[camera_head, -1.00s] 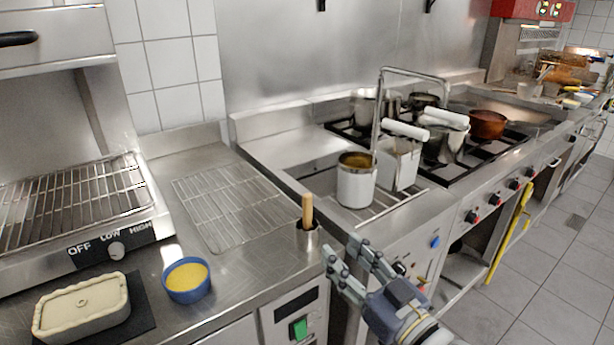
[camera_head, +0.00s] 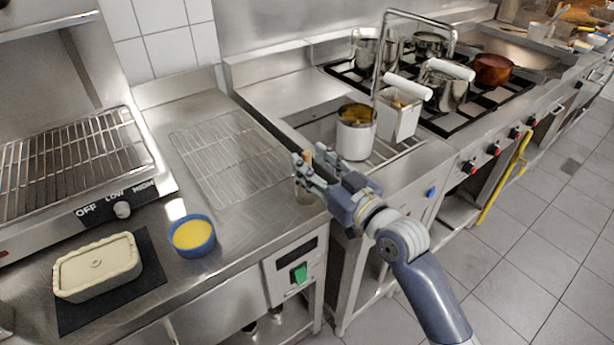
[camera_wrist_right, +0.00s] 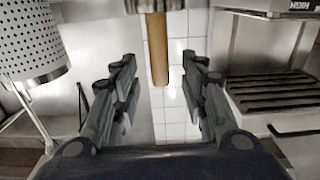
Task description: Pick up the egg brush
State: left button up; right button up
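The egg brush (camera_head: 308,158) stands upright with its wooden handle up, in a small metal cup (camera_head: 304,196) at the counter's right front corner. Its bristles are hidden in the cup. My right gripper (camera_head: 311,160) is open at the handle, with a finger on either side in the picture. In the right wrist view the picture is upside down. The handle (camera_wrist_right: 159,62) hangs from the cup at the top, between the spread fingers (camera_wrist_right: 159,66), with gaps on both sides. My left gripper is not in view.
A wire rack (camera_head: 228,155) lies behind the cup. Pots and fry baskets (camera_head: 400,110) stand to the right.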

jog(key=shift+x, duration=1.4)
grip_shut()
jog(key=shift+s, duration=0.1)
